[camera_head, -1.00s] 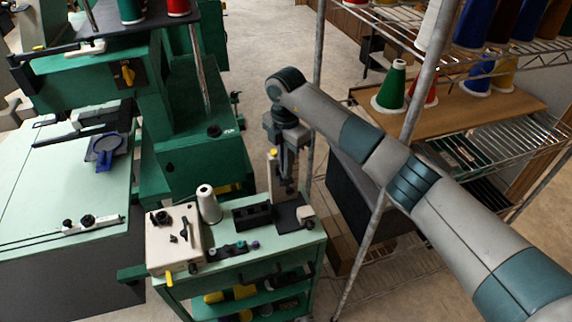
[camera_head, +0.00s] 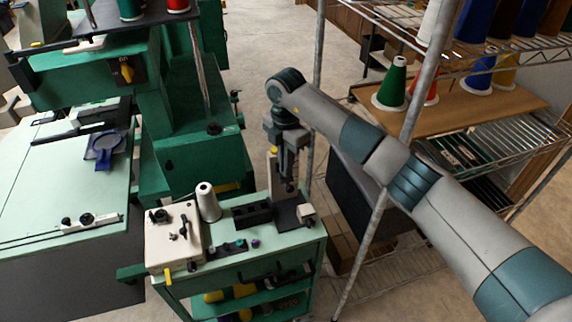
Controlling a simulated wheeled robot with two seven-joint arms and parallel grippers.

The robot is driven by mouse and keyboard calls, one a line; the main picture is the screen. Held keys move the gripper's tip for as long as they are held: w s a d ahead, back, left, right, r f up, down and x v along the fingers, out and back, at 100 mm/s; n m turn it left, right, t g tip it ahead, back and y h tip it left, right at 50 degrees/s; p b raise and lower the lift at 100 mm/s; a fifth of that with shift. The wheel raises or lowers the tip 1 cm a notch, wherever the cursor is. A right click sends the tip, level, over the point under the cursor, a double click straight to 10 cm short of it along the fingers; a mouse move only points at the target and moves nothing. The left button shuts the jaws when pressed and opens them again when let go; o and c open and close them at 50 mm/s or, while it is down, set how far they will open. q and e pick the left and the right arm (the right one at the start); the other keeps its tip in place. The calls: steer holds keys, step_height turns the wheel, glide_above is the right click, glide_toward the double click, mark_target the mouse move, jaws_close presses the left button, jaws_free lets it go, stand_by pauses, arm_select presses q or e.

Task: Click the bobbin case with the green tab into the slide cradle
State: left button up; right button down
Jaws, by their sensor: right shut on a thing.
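My right gripper (camera_head: 289,184) points down above the back right of the green cart top, beside an upright beige post (camera_head: 272,173). It is shut on a small dark thing, too small and shaded to tell whether a green tab is on it. Below it is a dark base plate (camera_head: 287,215) with a small pale block (camera_head: 305,210); I cannot tell for sure which part is the slide cradle. A dark strip (camera_head: 228,249) at the cart's front holds small pieces, one greenish (camera_head: 241,244) and one purple (camera_head: 255,243). My left gripper is not in view.
On the cart stand a beige box with knobs (camera_head: 172,238), a white thread cone (camera_head: 207,203) and a black block with recesses (camera_head: 252,215). A wire rack with a metal post (camera_head: 379,205) stands close on the right. Green machines (camera_head: 190,140) fill the left.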

steer(key=c, duration=1.8)
jaws_free()
steer(key=shift+c, duration=0.2)
steer(key=shift+s+d+r, duration=0.1)
steer(key=shift+s+r, duration=0.05)
steer(key=shift+r, duration=0.35)
step_height(320, 180, up, 11)
steer(key=p, duration=0.5)
steer(key=shift+p, duration=0.4)
